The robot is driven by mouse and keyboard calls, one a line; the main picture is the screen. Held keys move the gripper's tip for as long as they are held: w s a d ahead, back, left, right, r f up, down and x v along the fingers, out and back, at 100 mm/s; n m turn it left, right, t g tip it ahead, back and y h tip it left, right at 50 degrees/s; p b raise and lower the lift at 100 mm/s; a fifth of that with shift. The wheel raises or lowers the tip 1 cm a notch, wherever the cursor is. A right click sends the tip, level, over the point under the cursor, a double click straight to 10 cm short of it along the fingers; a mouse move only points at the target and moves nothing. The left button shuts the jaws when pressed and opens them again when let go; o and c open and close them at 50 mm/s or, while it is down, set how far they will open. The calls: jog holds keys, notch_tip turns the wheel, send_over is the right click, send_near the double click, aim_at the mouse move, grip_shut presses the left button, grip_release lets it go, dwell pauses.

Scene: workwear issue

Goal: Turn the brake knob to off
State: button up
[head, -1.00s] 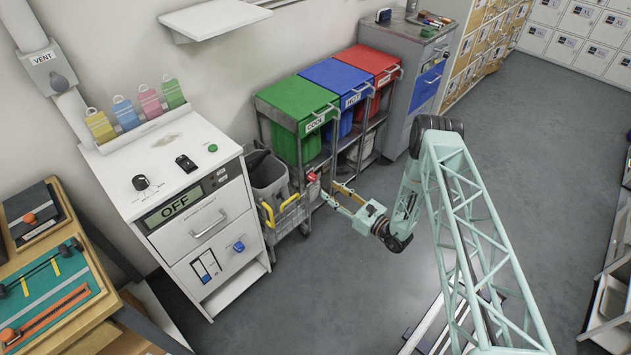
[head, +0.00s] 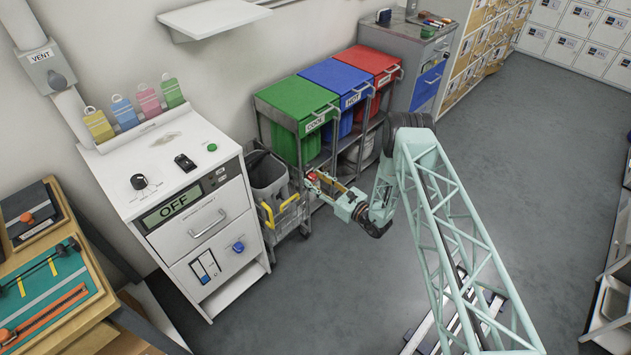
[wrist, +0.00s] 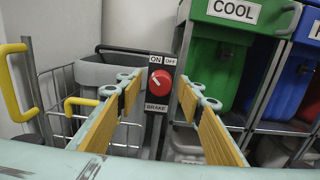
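The brake knob (wrist: 162,81) is a round red knob on a dark upright plate (wrist: 155,125). Above it are ON and OFF labels and below it a BRAKE label. A pale mark on the knob seems to slant toward the upper left, the ON side. In the head view the red knob (head: 312,176) shows at the cart's right end, partly behind my gripper. My gripper (wrist: 160,91) is open, with yellow-padded fingers on the left and right of the knob in the wrist view. The fingers look apart from it; exact depth is hard to tell.
A cart with a grey bin (head: 268,178) and yellow handles (head: 290,202) stands left of the knob. A rack of green (head: 297,105), blue and red bins stands close behind and to the right. A white cabinet (head: 175,165) is farther left. Floor in front is clear.

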jog(key=shift+c, duration=0.4)
jog(key=c, duration=0.8)
jog(key=shift+o, duration=0.2)
jog(key=shift+m+b, duration=0.5)
jog(key=shift+f+m+b, duration=0.1)
jog(key=shift+m+b, duration=0.5)
jog(key=shift+m, duration=0.3)
jog(key=m+b, duration=0.2)
jog(key=m, duration=0.2)
jog(key=shift+m, duration=0.3)
jog(key=m+b, duration=0.2)
jog(key=m, duration=0.3)
jog(key=shift+m+b, duration=0.85)
jog(key=shift+m, duration=1.85)
